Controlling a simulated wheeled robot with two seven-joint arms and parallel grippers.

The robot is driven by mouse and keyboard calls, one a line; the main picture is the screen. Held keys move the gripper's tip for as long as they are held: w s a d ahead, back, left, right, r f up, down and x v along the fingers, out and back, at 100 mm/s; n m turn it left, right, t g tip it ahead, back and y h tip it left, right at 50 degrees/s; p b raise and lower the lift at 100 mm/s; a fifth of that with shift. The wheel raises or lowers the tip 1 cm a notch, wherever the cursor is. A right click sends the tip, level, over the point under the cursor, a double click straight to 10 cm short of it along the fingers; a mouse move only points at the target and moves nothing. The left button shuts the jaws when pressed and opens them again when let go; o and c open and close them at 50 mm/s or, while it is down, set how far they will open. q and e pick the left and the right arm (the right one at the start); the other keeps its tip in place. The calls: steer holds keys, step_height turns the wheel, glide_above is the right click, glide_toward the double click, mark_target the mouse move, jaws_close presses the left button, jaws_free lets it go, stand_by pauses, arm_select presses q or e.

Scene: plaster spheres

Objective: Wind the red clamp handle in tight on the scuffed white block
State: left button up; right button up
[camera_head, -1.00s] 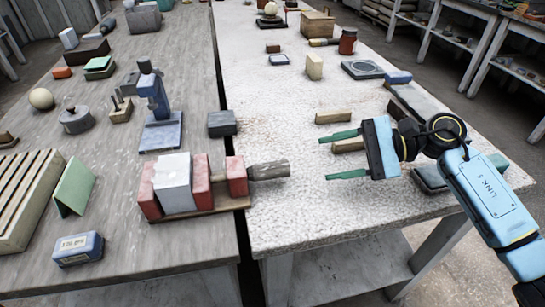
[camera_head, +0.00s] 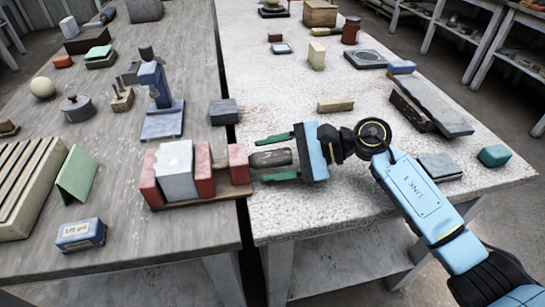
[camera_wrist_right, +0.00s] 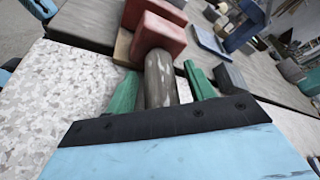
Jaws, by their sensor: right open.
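The scuffed white block (camera_head: 175,170) stands between red jaws of the clamp (camera_head: 150,182) on the left table; a gap shows between its right-hand red jaw and the red end block (camera_head: 238,163). The clamp's handle (camera_head: 271,158) is a worn grey-brown cylinder sticking out to the right, over the seam between the tables. My right gripper (camera_head: 278,158) is open, its green fingers on either side of the handle's outer end. In the wrist view the handle (camera_wrist_right: 160,80) lies between the fingers; contact cannot be told. My left gripper is not in view.
A dark grey block (camera_head: 223,112) and a blue stand (camera_head: 162,120) are behind the clamp. A labelled blue box (camera_head: 81,235) and a green wedge (camera_head: 76,175) are at left. Slate slabs (camera_head: 430,107) lie right of my arm.

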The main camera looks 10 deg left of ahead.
steer(key=c, duration=1)
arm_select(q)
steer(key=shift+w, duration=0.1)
arm_select(e)
steer(key=shift+m+g+h+b, duration=0.3)
steer(key=shift+m+g+b, duration=0.1)
steer(key=shift+m, duration=0.5)
steer(key=shift+m+g+h+b, duration=0.3)
steer(key=shift+m+g+b, duration=0.2)
steer(key=shift+m+g, duration=0.3)
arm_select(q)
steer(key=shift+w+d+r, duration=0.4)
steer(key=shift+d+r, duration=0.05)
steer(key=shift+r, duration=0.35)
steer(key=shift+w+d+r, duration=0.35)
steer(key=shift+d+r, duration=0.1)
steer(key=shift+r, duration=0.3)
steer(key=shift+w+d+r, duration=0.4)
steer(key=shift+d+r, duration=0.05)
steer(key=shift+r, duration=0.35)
arm_select(e)
steer(key=shift+m+g, duration=0.3)
steer(key=shift+m, duration=0.4)
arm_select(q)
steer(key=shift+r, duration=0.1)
